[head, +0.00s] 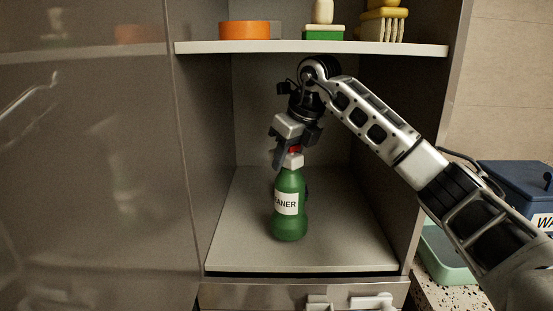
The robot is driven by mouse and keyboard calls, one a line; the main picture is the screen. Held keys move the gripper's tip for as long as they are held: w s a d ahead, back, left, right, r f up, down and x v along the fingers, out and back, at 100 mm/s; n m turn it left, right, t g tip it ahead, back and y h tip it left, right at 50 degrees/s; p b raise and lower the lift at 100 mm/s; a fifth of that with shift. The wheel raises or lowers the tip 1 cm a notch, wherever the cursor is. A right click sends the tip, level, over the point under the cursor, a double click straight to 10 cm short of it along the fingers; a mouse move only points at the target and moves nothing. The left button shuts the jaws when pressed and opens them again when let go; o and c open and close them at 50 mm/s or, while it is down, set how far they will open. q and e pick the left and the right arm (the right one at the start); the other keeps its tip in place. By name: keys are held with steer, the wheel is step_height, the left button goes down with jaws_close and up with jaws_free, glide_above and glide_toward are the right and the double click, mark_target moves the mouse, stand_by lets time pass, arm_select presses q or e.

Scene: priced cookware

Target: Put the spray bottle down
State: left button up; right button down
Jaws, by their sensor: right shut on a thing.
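A green spray bottle (289,218) with a white label ending in "ANER" and a white and red top stands upright in the lower compartment of the cabinet, over its floor (340,240). Whether its base touches the floor or hangs just above it, I cannot tell for sure. My right gripper (288,155) comes in from the right and is shut on the top of the bottle. Its fingers partly hide the spray head. My left gripper is not in view.
A shelf (312,47) above holds an orange container (245,30), a green-and-white item and a yellow brush. A drawer with handles (372,301) lies below. A blue bin (515,185) and a pale green tray (445,255) stand at right. The compartment floor around the bottle is clear.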

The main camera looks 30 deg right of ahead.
steer(key=shift+w+r, duration=0.1)
steer(key=shift+w, duration=0.2)
steer(key=shift+w+a+f, duration=0.2)
steer(key=shift+w, duration=0.1)
steer(key=shift+w+f, duration=0.1)
steer(key=shift+f, duration=0.3)
steer(key=shift+s+d+f, duration=0.1)
steer(key=shift+s+f, duration=0.05)
steer(key=shift+s, duration=0.1)
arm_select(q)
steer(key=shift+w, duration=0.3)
arm_select(e)
steer(key=shift+f, duration=0.2)
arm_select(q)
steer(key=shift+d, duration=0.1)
arm_select(e)
steer(key=c, duration=1)
jaws_free()
steer(key=shift+f, duration=0.1)
steer(key=shift+o, duration=0.2)
